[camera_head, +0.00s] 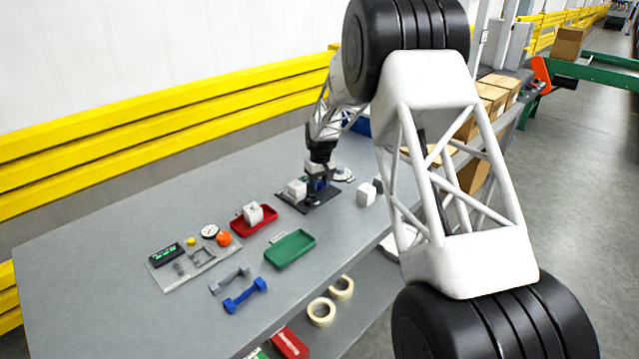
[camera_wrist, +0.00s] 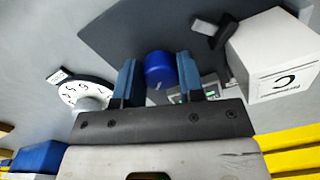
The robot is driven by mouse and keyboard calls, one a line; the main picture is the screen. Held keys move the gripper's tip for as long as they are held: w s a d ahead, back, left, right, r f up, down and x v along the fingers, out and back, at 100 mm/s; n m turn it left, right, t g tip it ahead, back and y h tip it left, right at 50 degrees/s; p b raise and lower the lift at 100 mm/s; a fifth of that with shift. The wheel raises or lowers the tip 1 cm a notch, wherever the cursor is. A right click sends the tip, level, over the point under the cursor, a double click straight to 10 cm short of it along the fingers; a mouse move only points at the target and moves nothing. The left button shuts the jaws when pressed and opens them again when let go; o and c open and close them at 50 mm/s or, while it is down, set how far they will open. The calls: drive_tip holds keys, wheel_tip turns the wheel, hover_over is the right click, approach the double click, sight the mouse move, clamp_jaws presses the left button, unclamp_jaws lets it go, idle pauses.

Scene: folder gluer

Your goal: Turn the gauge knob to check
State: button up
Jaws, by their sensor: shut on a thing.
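The blue round knob (camera_wrist: 160,65) stands on a dark base plate (camera_wrist: 125,30) and shows between my fingers in the wrist view. My gripper (camera_wrist: 159,82) is shut on the knob, with one blue-grey finger on each side. A white block marked with a C (camera_wrist: 275,75) sits on the plate to the right. A small display with green marks (camera_wrist: 208,92) is partly hidden behind the right finger. In the head view my gripper (camera_head: 319,166) is over the dark plate (camera_head: 318,203) at the far side of the table, and the knob is mostly hidden.
A white numbered dial (camera_wrist: 78,92) lies left of my gripper in the wrist view. In the head view, white blocks (camera_head: 367,194), a red tray (camera_head: 243,226), a green tray (camera_head: 290,249) and a panel (camera_head: 172,278) share the grey table. Yellow rails (camera_head: 170,120) run behind.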

sight(319, 183)
drive_tip(key=m, duration=0.4)
drive_tip(key=shift+m, duration=0.3)
drive_tip(key=m, duration=0.4)
drive_tip(key=shift+a, duration=0.1)
drive_tip(key=shift+m, duration=0.3)
drive_tip(key=o, duration=0.6)
drive_tip(key=shift+o, duration=0.2)
drive_tip(key=shift+r, duration=0.1)
drive_tip(key=shift+s+r, duration=0.1)
drive_tip(key=shift+r, duration=3.75)
